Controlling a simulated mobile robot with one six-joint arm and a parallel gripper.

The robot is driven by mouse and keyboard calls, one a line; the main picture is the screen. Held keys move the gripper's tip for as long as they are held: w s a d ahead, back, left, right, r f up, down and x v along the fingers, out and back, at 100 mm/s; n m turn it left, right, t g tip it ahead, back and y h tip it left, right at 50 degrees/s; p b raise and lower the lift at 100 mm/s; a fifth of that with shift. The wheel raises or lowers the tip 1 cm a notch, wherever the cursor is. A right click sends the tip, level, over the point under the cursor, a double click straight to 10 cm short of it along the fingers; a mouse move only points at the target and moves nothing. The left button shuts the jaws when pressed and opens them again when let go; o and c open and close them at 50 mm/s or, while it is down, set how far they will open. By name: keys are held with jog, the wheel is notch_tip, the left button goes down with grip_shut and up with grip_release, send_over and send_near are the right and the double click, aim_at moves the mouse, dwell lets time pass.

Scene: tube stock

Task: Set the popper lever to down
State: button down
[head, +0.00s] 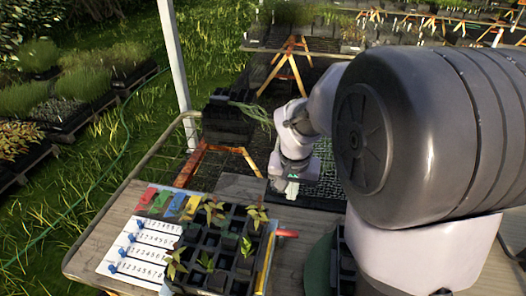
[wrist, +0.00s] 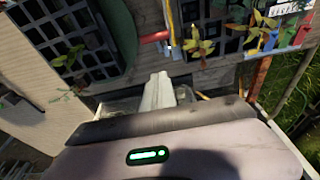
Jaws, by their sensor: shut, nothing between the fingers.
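A red lever (head: 287,233) sticks out from the right side of the black seedling tray (head: 238,220), which seems to be the popper. The lever looks roughly level, and I cannot tell its set position. The wrist view shows the red lever (wrist: 154,37) at the top middle, beside the tray. My gripper (head: 291,189) is beyond the tray, apart from the lever. In the wrist view my gripper (wrist: 159,78) has its pale fingers together with nothing between them, and the lever lies past the fingertips.
A white board with numbered rows and blue sliders (head: 140,250) lies left of the tray. Coloured tags (head: 170,202) lie behind it. A dark green round thing (head: 320,265) and another black cell tray (wrist: 68,35) are beside the popper. Bare wooden table (head: 240,187) shows between tray and gripper.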

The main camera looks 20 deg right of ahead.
jog(key=b, duration=0.3)
send_over(287, 234)
jog(key=w+d, duration=0.2)
jog(key=w, duration=0.1)
notch_tip(287, 234, down, 9)
jog(key=f, duration=0.2)
jog(key=s+a+f+b, duration=0.1)
jog(key=shift+s+f, duration=0.1)
jog(key=shift+s+a+f, duration=0.1)
jog(key=shift+s+f, duration=0.1)
jog(key=shift+f, duration=0.05)
